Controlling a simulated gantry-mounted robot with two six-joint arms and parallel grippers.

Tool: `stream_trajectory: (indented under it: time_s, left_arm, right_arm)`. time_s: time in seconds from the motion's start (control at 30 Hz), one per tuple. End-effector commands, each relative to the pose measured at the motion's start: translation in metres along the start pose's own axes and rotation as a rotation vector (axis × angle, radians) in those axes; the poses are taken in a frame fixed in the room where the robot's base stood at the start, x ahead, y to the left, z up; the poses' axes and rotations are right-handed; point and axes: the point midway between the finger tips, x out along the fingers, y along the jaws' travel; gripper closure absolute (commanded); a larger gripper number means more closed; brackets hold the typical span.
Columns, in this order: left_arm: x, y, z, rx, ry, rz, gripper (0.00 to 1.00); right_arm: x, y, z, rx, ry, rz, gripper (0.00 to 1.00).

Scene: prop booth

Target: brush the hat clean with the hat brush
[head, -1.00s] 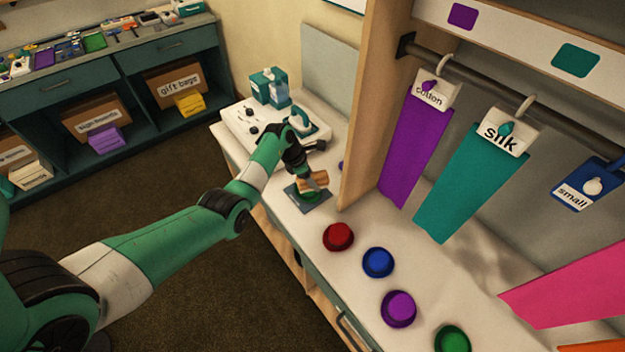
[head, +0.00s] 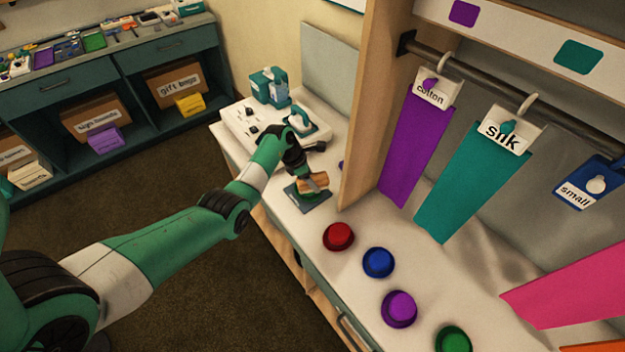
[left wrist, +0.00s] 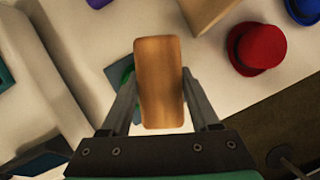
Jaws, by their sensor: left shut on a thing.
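My left gripper (head: 304,172) is shut on a wooden block-shaped brush (head: 315,183), held low over a small grey-blue mat (head: 312,203) on the white counter. In the left wrist view the brush (left wrist: 158,85) sits between the two fingers of the gripper (left wrist: 160,100), its wooden back facing the camera. A bit of green (left wrist: 124,72) shows beside the left finger, over the mat; the brush and gripper hide most of it. I cannot tell whether the bristles touch it. My right gripper is not in view.
A red hat (head: 338,237), a blue hat (head: 378,262), a purple hat (head: 399,309) and a green hat (head: 453,340) line the counter. A wooden partition (head: 366,120) stands just right of the mat. A white device (head: 255,125) with a teal box (head: 268,88) is behind.

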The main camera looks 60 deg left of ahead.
Motion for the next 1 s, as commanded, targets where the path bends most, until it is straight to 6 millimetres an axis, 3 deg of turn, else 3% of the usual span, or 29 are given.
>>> stream_trajectory:
  time_s: [0.67, 1.0]
  left_arm:
    - [0.010, 0.002, -0.005, 0.000, -0.001, 0.001, 0.98]
    - [0.006, 0.027, -0.014, 0.000, 0.000, 0.001, 0.98]
  right_arm:
    - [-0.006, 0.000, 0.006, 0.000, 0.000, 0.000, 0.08]
    - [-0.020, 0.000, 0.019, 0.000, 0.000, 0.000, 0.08]
